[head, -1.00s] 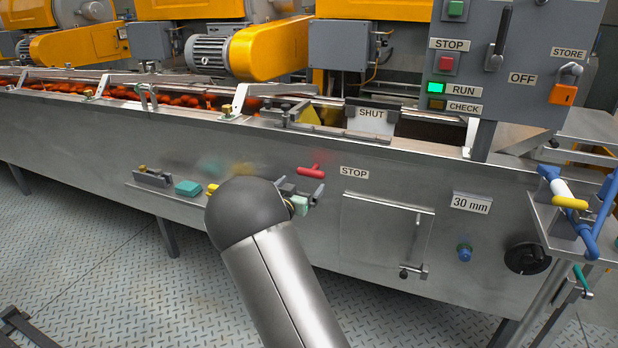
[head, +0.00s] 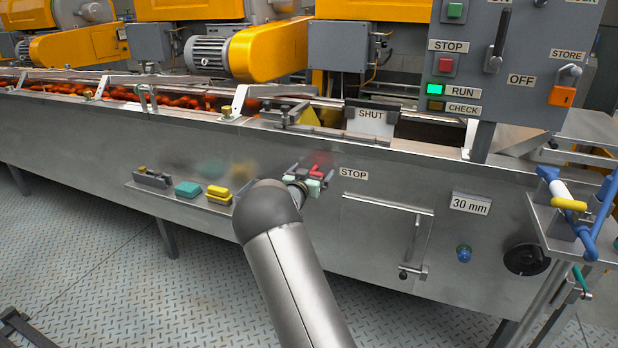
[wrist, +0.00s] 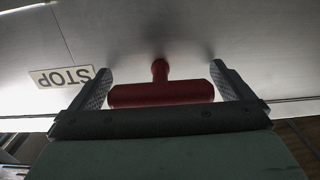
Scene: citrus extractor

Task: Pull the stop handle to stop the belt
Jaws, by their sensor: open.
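The red stop handle (wrist: 160,93) is a T-shaped bar on a short stem on the steel machine front. In the wrist view it lies between my gripper's (wrist: 155,80) two open fingers, one at each end of the bar, with small gaps. In the head view the handle (head: 320,168) shows at my gripper (head: 307,172), just left of the STOP label (head: 354,174); my gripper partly hides it. The same label is upside down in the wrist view (wrist: 62,76). The green RUN lamp (head: 435,88) on the grey panel is lit.
A small shelf on the machine front, left of my arm, holds a teal block (head: 187,188) and yellow blocks (head: 219,193). A flap door (head: 390,235) with a latch is to the right. Orange fruit (head: 180,97) lies along the belt above.

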